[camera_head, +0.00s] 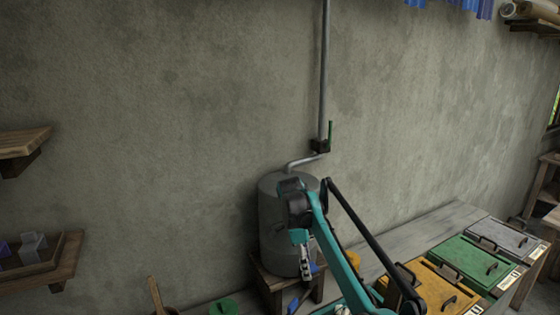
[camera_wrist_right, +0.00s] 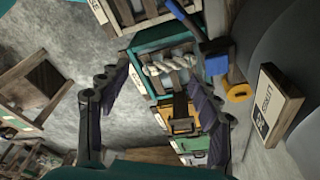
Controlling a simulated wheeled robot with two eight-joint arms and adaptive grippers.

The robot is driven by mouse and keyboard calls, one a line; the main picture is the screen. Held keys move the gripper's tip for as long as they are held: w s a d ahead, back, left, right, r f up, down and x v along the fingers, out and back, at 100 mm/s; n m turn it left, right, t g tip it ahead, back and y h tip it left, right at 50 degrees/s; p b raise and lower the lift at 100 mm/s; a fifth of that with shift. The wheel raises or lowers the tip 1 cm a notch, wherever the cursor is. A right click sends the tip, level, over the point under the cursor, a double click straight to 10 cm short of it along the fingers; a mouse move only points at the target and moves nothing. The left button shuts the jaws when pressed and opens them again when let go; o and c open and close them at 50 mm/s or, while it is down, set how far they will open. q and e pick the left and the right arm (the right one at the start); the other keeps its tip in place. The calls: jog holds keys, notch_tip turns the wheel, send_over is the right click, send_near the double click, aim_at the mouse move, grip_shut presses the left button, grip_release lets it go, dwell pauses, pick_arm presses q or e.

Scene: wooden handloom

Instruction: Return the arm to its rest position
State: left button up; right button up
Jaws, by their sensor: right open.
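My right arm, teal and black, reaches up from the lower right in the head view. Its gripper (camera_head: 307,262) hangs in front of the grey metal tank (camera_head: 270,225), and I cannot tell whether it touches it. In the right wrist view the gripper (camera_wrist_right: 158,76) has its two dark fingers spread wide, with nothing held between them. Beyond them lies a teal-edged crate (camera_wrist_right: 143,82) with pale twisted yarn (camera_wrist_right: 170,64). My left gripper is not in view.
The tank stands on a wooden stool (camera_head: 264,279) against the wall, with a pipe (camera_head: 324,75) and green-handled valve (camera_head: 331,136) above. Orange (camera_head: 428,282), green (camera_head: 470,259) and grey (camera_head: 503,237) lidded boxes line the bench at right. A shelf (camera_head: 50,268) is at left.

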jog(key=s+d+r+n+t+y+b, duration=0.1)
jog(key=s+d+n+t+b, duration=0.15)
jog(key=s+n, duration=0.4)
jog(key=s+d+r+n+t+y+b, duration=0.1)
jog(key=s+d+n, duration=0.25)
jog(key=s, duration=0.55)
jog(key=s+d+f+n+t+b, duration=0.2)
jog(key=s+d+f+n+t, duration=0.2)
jog(key=s+f+n, duration=0.4)
jog(key=s+f, duration=0.6)
jog(key=s, duration=0.4)
jog(key=shift+n, duration=0.3)
